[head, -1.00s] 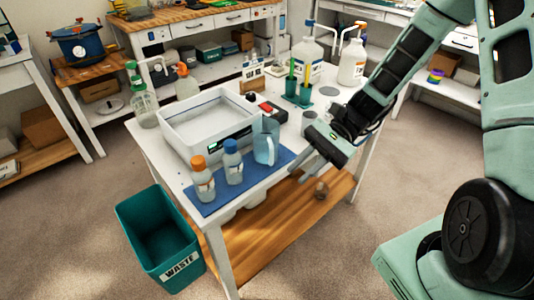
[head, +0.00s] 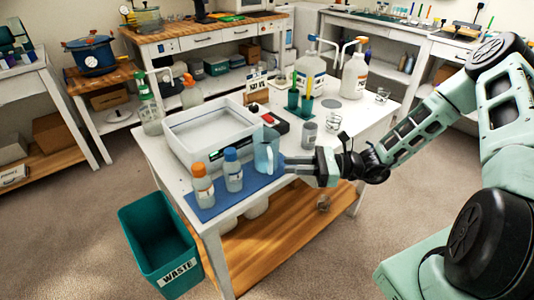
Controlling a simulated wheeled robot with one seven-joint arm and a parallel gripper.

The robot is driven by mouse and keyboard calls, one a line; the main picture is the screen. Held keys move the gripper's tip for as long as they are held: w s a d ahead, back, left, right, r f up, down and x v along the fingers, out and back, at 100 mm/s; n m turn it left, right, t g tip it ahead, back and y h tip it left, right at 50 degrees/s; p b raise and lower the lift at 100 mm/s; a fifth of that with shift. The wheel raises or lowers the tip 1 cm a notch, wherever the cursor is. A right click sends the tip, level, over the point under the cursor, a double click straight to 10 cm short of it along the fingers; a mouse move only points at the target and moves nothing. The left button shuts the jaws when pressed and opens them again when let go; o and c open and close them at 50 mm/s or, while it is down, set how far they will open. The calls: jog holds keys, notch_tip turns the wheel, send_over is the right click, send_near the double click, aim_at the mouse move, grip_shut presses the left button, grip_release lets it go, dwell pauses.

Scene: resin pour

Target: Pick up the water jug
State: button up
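The water jug (head: 262,158) is a pale blue, see-through jug with its handle on the right side. I cannot tell whether the fingertips touch the jug.
An orange-capped bottle (head: 202,187) and a blue-capped bottle (head: 232,171) stand left of the jug. A white tray-topped device (head: 180,150) is behind them. A grey cup (head: 309,134) and a clear glass (head: 333,122) stand behind my gripper. A teal waste bin (head: 160,249) is on the floor.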

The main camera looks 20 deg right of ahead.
aim_at(267, 156)
jog(key=p+x, duration=0.1)
jog(key=x, duration=0.6)
jog(key=shift+s+a+r, duration=0.1)
jog(key=shift+s+a, duration=0.05)
jog(key=shift+w+a, duration=0.3)
jog(key=shift+a, duration=0.2)
grip_shut()
